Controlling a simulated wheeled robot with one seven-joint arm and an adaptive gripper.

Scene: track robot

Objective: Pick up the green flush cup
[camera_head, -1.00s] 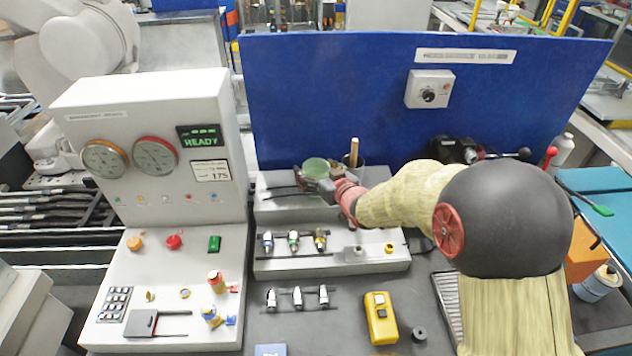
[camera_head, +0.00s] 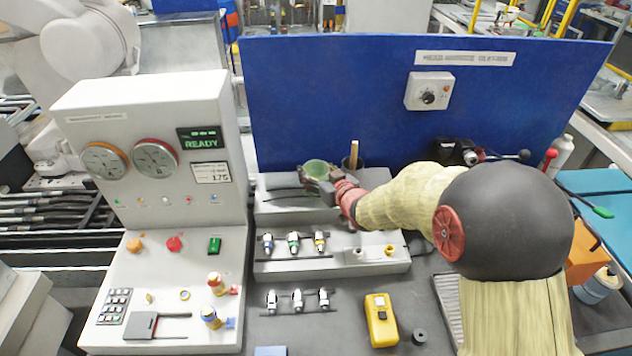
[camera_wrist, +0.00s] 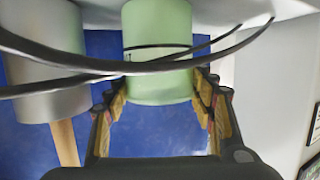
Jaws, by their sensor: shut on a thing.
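The green cup (camera_head: 318,168) is at the back of the grey stepped stand, in front of the blue panel. My gripper (camera_head: 318,184) reaches it from the right and is shut on it. In the wrist view the pale green cup (camera_wrist: 160,75) sits between the finger pads of my gripper (camera_wrist: 158,98). Black curved strands cross in front of it. My gripper hides part of the cup in the head view, and I cannot tell whether its base touches the stand.
A grey container (camera_wrist: 40,60) with a wooden stick (camera_head: 354,150) stands close beside the cup. Several small connectors (camera_head: 293,243) sit on the lower step of the stand (camera_head: 385,268). A gauge console (camera_head: 150,110) stands at left. A yellow device (camera_head: 381,320) lies in front.

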